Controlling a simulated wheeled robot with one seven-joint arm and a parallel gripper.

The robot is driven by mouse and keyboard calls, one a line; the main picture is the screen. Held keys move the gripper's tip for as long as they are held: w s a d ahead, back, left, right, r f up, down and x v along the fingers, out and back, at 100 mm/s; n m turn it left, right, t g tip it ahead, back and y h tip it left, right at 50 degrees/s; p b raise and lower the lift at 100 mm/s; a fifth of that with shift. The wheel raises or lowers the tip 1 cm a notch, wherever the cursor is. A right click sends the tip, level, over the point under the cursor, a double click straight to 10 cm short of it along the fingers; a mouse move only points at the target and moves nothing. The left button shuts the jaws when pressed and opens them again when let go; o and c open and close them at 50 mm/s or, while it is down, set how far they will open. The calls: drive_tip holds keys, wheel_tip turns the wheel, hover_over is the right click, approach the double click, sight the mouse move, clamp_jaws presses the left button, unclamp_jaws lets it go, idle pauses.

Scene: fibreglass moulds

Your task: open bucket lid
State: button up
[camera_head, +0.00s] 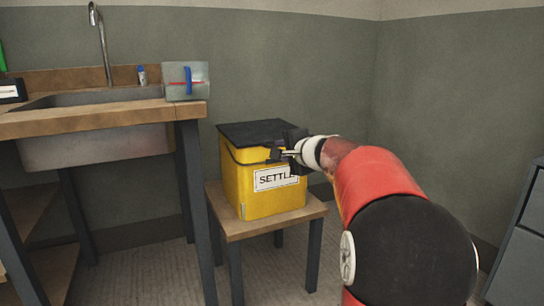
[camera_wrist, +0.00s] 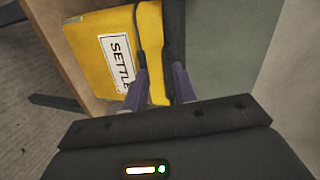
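A yellow bucket (camera_head: 248,190) with a white label reading SETTLE stands upright in the head view. Its flat black lid (camera_head: 258,131) lies across the top, apparently closed. My gripper (camera_head: 281,154) is at the bucket's front right upper edge, close to the lid's rim. In the wrist view the bucket (camera_wrist: 90,45) fills the upper left and the dark lid edge (camera_wrist: 174,35) runs down its right side. My gripper's two fingers (camera_wrist: 161,90) are spread apart, with yellow bucket wall and dark rim showing between them. Whether they touch the rim cannot be told.
The bucket stands on a small wooden stool (camera_head: 255,225) with dark legs. To its left is a wooden bench (camera_head: 110,120) with a metal sink (camera_head: 95,150). A grey cabinet (camera_head: 522,250) stands at the right edge. Walls are close behind.

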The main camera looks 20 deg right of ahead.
drive_tip(key=shift+m+t+h, duration=0.3)
drive_tip(key=shift+m+h, duration=0.2)
drive_tip(key=shift+m, duration=0.4)
drive_tip(key=w+d, duration=0.1)
drive_tip(key=w, duration=0.2)
drive_tip(key=w+d+f, duration=0.1)
drive_tip(key=w, duration=0.2)
drive_tip(key=w+d+f+p, duration=0.1)
drive_tip(key=w+d, duration=0.1)
drive_tip(key=w, duration=0.2)
drive_tip(key=shift+d, duration=0.1)
drive_tip(key=shift+c, duration=0.2)
clamp_jaws()
